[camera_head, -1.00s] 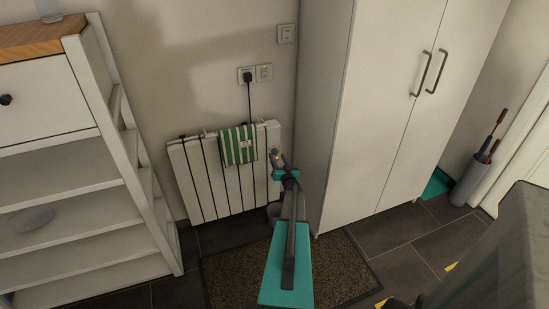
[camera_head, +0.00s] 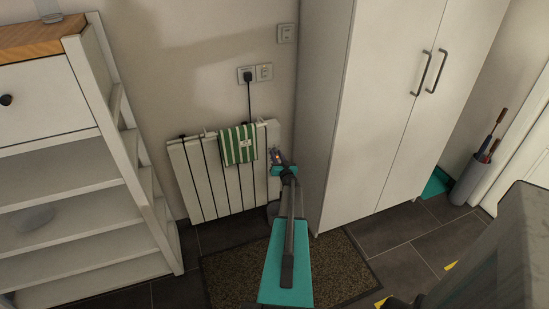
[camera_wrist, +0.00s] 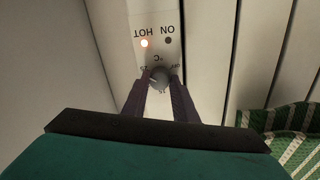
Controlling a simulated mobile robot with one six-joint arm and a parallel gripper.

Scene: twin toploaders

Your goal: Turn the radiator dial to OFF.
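The radiator (camera_head: 205,185) is a white ribbed unit on the wall, with its control strip on the right end. In the wrist view, the round grey dial (camera_wrist: 160,75) sits on this strip, with upside-down markings around it. I cannot read its setting for certain. The two dark fingers of my gripper (camera_wrist: 161,84) flank the dial closely and appear shut on it, partly hiding it. Above it, the HOT light (camera_wrist: 144,43) glows and the ON light (camera_wrist: 168,40) is dark. In the head view, my gripper (camera_head: 276,157) is at the radiator's right end.
A green-striped towel (camera_head: 239,144) hangs over the radiator, close beside the gripper. A white wardrobe (camera_head: 365,110) stands just right. A white shelf unit (camera_head: 85,200) is on the left. A plugged cord runs up to the socket (camera_head: 247,75). A doormat (camera_head: 225,275) lies below.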

